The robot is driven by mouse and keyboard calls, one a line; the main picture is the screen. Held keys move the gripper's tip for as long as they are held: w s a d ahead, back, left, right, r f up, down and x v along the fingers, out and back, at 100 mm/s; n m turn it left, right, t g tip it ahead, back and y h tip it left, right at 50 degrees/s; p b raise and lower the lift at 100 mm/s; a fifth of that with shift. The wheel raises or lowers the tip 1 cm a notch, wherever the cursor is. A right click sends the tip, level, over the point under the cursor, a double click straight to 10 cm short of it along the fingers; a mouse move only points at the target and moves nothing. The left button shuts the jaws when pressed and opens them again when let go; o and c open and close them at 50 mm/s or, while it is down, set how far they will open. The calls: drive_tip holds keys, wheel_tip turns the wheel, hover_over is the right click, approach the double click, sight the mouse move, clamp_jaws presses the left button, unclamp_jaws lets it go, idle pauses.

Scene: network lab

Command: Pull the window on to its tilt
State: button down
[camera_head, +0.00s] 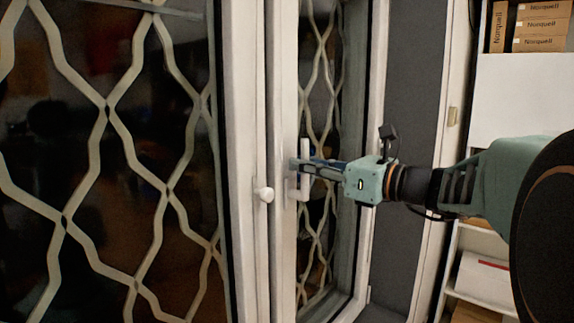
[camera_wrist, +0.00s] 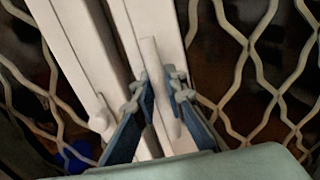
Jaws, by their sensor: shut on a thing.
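The window (camera_head: 284,60) has a white frame and dark glass. Its white handle (camera_head: 305,186) runs upright along the sash stile in the head view. My gripper (camera_head: 300,164) reaches in from the right and is shut on this handle. In the wrist view the blue fingers of my gripper (camera_wrist: 158,82) stand on either side of the handle (camera_wrist: 150,54), which runs along the white stile. The fingers hide part of the handle in the head view. I cannot tell from these frames whether the sash is tilted.
A second sash stands to the left, with a white knob (camera_head: 264,194) on its stile. A wavy pale grille (camera_head: 106,107) shows across the dark glass. A shelf at the right holds brown boxes (camera_head: 541,28) and a white box (camera_head: 485,277). A grey wall strip (camera_head: 412,110) lies behind my arm.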

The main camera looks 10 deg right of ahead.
drive_tip(key=shift+s+d+f, duration=0.1)
drive_tip(key=shift+d, duration=0.1)
drive_tip(key=shift+s+d, duration=0.2)
drive_tip(key=v, duration=0.7)
drive_tip(key=shift+p, duration=0.35)
drive_tip(key=c, duration=1.6)
unclamp_jaws()
drive_tip(key=p+v, duration=0.2)
drive_tip(key=v, duration=0.8)
drive_tip(key=shift+a, duration=0.1)
